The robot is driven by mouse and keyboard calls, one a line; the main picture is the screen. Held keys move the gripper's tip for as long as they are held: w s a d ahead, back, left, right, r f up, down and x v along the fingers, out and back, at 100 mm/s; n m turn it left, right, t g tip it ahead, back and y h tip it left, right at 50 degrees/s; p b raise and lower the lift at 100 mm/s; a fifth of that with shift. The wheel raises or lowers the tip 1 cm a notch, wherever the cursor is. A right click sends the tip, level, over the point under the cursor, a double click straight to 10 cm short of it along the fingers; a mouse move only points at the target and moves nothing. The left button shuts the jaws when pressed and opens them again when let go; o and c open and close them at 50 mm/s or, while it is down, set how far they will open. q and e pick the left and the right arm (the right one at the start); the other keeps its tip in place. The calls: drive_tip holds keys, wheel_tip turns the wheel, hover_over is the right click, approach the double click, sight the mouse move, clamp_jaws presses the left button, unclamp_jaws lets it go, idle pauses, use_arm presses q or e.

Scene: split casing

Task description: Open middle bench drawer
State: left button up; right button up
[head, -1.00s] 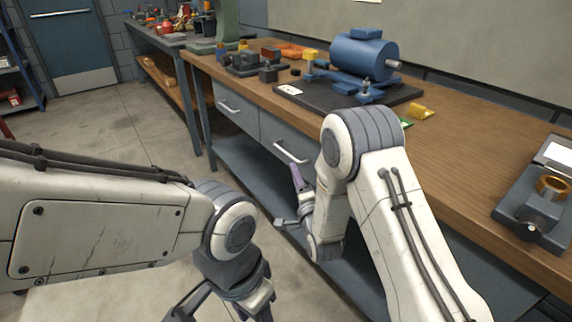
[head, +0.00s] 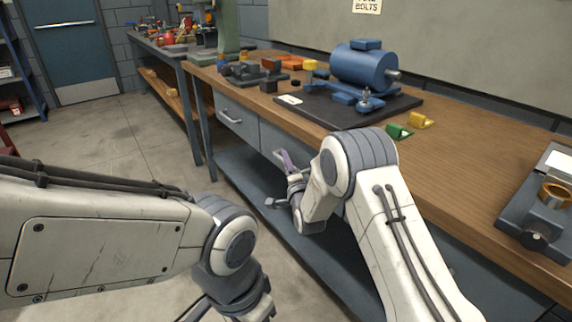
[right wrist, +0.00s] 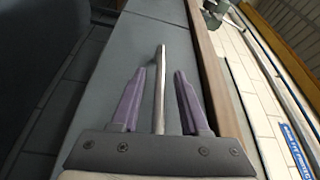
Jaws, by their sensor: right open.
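The middle bench drawer has a plain grey front (head: 290,142) under the wooden top and looks shut. My right arm hides part of it. My right gripper (head: 285,162) is at this drawer's bar handle, open, with purple fingers. In the right wrist view the metal handle (right wrist: 160,92) runs lengthwise between the two spread fingers (right wrist: 160,75), with a gap on each side. My left gripper (head: 235,310) is low in the head view, cut off by the bottom edge and away from the bench.
The left drawer (head: 238,118) beside it is shut. The bench top (head: 455,160) bears a blue motor (head: 364,68) on a dark mat, a green block (head: 399,132) and a yellow block (head: 421,120). A lower shelf (head: 240,175) runs beneath. The floor (head: 125,140) in front is clear.

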clamp_jaws()
idle(1.2)
